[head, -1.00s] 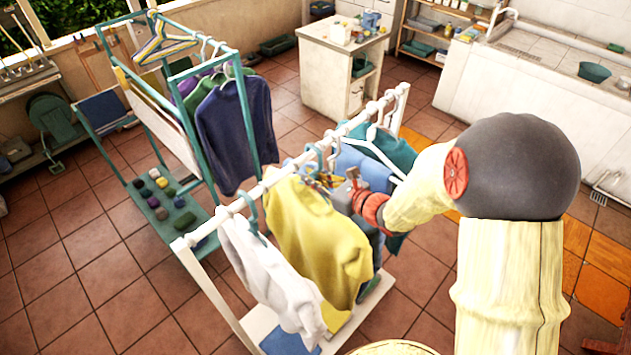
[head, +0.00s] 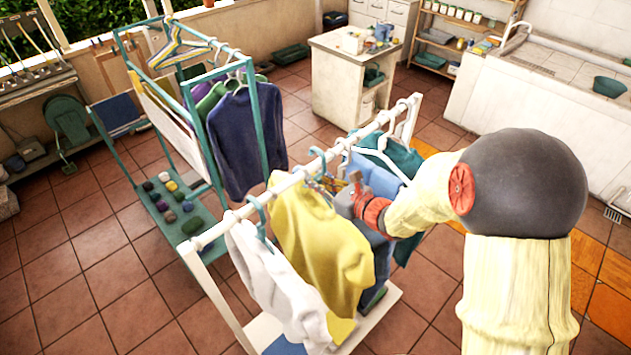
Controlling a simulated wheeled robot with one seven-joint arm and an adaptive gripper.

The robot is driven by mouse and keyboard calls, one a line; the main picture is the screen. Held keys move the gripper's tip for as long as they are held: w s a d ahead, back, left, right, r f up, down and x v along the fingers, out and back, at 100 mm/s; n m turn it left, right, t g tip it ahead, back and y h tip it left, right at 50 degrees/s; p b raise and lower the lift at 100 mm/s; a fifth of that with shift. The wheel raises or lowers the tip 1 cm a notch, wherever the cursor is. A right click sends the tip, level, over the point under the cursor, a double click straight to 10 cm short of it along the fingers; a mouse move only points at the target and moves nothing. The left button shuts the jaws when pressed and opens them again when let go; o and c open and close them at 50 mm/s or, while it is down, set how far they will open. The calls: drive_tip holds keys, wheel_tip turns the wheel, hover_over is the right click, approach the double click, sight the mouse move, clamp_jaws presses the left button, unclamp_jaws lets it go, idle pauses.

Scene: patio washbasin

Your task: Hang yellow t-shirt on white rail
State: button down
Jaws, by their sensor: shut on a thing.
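The yellow t-shirt (head: 322,240) hangs at the white rail (head: 285,182), between a white garment (head: 275,285) and blue clothes. A teal hanger hook (head: 318,158) shows at the rail above its right side. I cannot tell whether this hook bears the yellow t-shirt. My gripper (head: 346,200) is at the upper right edge of the yellow t-shirt, just below the rail, and is shut on it. The fingertips are partly hidden, so the exact grip on cloth or hanger is unclear.
Blue clothes (head: 372,178) and a teal garment (head: 405,158) hang close behind my gripper, with a white hanger (head: 385,155) there. A green rack (head: 200,120) with a dark blue sweater (head: 245,140) stands to the left. The tiled floor at front left is clear.

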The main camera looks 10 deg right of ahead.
drive_tip(key=shift+f+b, duration=1.1)
drive_tip(key=shift+f, duration=0.1)
drive_tip(key=c, duration=1.8)
unclamp_jaws()
drive_tip(key=shift+s+d+p, duration=0.2)
drive_tip(key=shift+s+d, duration=0.9)
drive_tip(key=shift+s, duration=0.55)
drive_tip(key=shift+s+d+p, duration=0.15)
drive_tip(key=shift+s+d, duration=1)
drive_tip(key=shift+s, duration=0.55)
drive_tip(key=shift+s+d+p, duration=0.2)
drive_tip(key=shift+s+d, duration=0.9)
drive_tip(key=shift+s, duration=0.55)
